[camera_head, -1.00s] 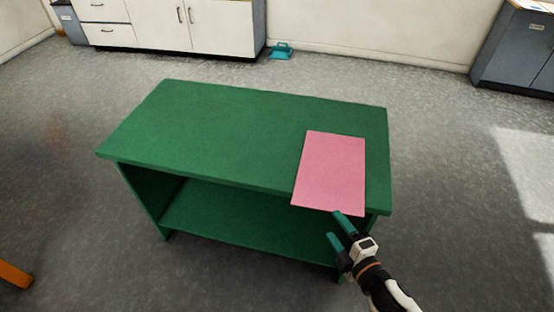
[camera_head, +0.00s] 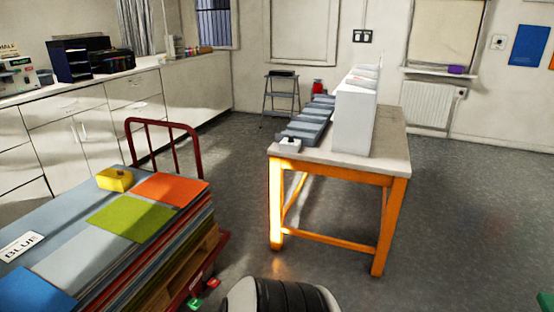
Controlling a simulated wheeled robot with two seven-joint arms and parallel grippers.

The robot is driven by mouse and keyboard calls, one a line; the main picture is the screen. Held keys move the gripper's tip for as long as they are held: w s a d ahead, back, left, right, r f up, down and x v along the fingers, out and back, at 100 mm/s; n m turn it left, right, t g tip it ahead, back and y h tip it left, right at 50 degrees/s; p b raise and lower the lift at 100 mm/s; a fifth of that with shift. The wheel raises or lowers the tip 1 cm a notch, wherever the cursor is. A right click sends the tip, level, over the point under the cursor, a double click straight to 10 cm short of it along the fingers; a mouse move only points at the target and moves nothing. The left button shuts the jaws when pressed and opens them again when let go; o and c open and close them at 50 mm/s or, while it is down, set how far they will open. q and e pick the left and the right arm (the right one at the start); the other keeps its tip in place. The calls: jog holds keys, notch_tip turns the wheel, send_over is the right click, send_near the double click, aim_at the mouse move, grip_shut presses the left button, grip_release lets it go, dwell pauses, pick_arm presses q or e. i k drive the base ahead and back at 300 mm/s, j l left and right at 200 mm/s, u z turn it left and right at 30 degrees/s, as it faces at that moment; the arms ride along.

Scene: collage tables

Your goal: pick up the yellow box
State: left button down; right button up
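A small yellow box (camera_head: 115,179) sits on top of a stack of large paper sheets at the left, near its back edge. It rests beside an orange sheet (camera_head: 170,189) and behind a lime green sheet (camera_head: 130,217). A black and white part of my own arm shows at the bottom middle. Neither of my grippers can be seen.
The paper stack lies on a cart with a red rail (camera_head: 163,124). An orange-legged table (camera_head: 388,171) holds a white block (camera_head: 354,118) and grey trays (camera_head: 306,124). White cabinets (camera_head: 92,139) line the left wall. Floor is open at the right.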

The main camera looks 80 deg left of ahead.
aim_at(123, 185)
jog(key=u, duration=2.35)
